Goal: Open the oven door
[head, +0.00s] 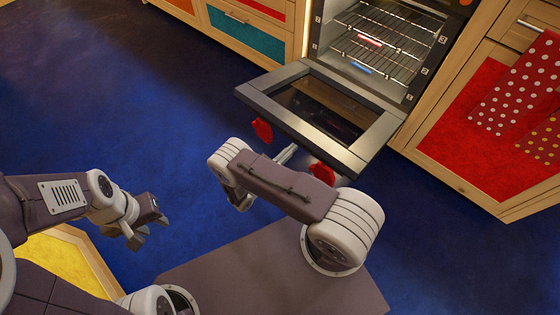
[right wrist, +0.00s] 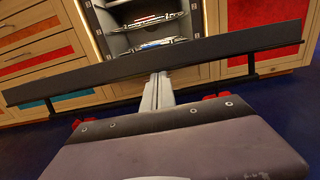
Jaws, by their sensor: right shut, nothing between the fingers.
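The oven (head: 385,45) stands at the top right with its inside showing. Its door (head: 352,160), a dark glass pane in a grey frame, is swung down and out, looking close to level. In the right wrist view the door (right wrist: 230,58) is a long dark bar across the picture. My right gripper (head: 286,154) is shut and empty at the door's outer edge. In the right wrist view its fingers (right wrist: 158,90) reach up to the bar; I cannot tell if they touch it. My left gripper (head: 148,231) is open and empty, low over the floor at the left.
Red pieces hang at the door's outer edge, one on the left (head: 262,129) and one on the right (head: 322,173). Wire racks (head: 395,40) are inside the oven. Wooden cabinets flank it; a dotted red cloth (head: 515,90) hangs at right. The blue floor (head: 130,90) is clear at left.

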